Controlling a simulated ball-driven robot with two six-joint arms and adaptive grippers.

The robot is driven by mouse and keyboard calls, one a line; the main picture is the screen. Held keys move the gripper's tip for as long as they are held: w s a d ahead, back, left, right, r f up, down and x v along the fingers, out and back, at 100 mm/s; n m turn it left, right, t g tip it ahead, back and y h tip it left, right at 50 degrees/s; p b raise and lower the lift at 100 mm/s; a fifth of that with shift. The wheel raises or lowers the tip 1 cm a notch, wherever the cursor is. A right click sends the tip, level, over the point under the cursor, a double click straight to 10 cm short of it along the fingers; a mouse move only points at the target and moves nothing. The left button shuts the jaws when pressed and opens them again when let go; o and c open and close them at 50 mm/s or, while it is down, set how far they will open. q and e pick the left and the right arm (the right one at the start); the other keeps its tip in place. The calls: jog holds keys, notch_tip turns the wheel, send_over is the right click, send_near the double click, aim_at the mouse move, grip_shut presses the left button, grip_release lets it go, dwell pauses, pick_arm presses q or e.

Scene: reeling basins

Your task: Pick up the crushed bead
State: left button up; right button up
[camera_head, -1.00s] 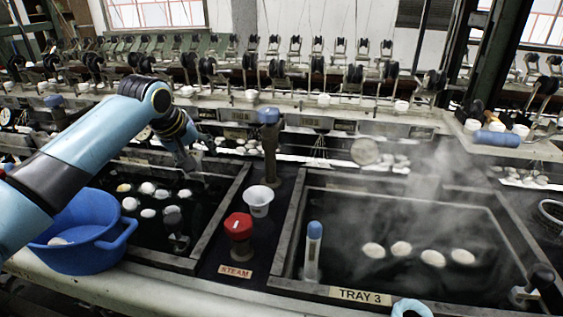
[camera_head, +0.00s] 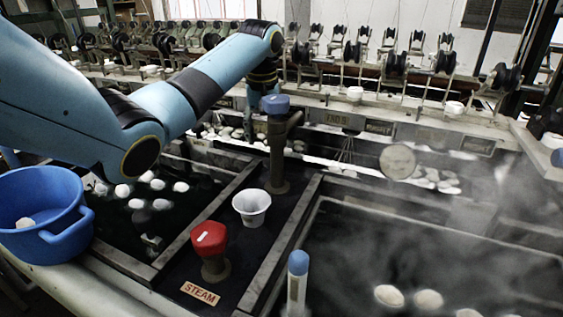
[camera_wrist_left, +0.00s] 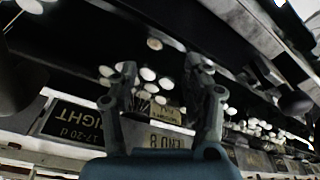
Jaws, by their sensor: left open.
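I cannot make out a crushed bead for certain in either view. In the left wrist view a small tan, roundish piece (camera_wrist_left: 154,43) lies apart on a dark surface beyond my fingertips; I cannot tell what it is. My left gripper (camera_wrist_left: 162,68) is open, with nothing between its fingers; several white cocoons show behind and between them. In the head view my left gripper (camera_head: 252,118) hangs near the back ledge, partly hidden by the blue-capped valve (camera_head: 276,104). My right gripper is out of view.
The left basin holds several white cocoons (camera_head: 181,187). A blue tub (camera_head: 62,237) stands at its left. A white cup (camera_head: 251,206) and a red steam knob (camera_head: 209,238) stand on the divider. A blue-capped tube (camera_head: 298,264) stands by the steaming right basin.

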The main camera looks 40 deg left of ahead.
pick_arm(q)
jog(key=f, duration=0.2)
jog(key=w+f+b, duration=0.1)
jog(key=f, duration=0.4)
jog(key=shift+w+a+f+b, duration=0.1)
jog(key=shift+w+f+b, duration=0.2)
jog(key=shift+b, duration=0.1)
jog(key=shift+s, duration=0.1)
jog(key=c, duration=0.6)
jog(key=shift+c, duration=0.7)
